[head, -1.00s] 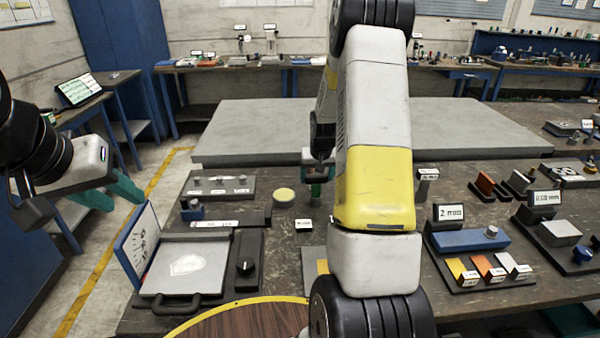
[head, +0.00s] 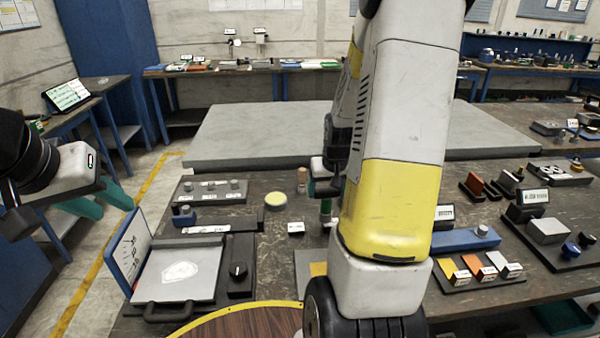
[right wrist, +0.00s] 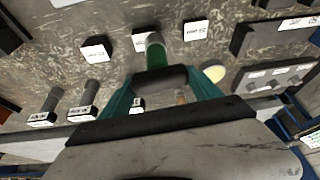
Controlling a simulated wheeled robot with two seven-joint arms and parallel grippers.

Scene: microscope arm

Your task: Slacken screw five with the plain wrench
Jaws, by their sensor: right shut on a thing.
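My right gripper (right wrist: 157,85) is shut on an upright green cylindrical thing with a grey end (right wrist: 155,50). It also shows in the head view (head: 326,211), beside my right arm, above the dark bench. I cannot tell whether this is the plain wrench; its lower end is hidden. My left gripper (head: 108,200), with teal fingers, hangs off the bench at the left, away from everything; its opening is unclear. No screw can be picked out as screw five. Small posts stand on a dark rack (head: 210,199) at the bench's back left.
A round wooden top with a yellow rim (head: 240,307) is at the front. A white-topped tray (head: 180,275) and a dial panel (head: 131,248) stand at left. A blue block (head: 463,239) and coloured tiles (head: 478,267) lie right. My right arm covers the bench's middle.

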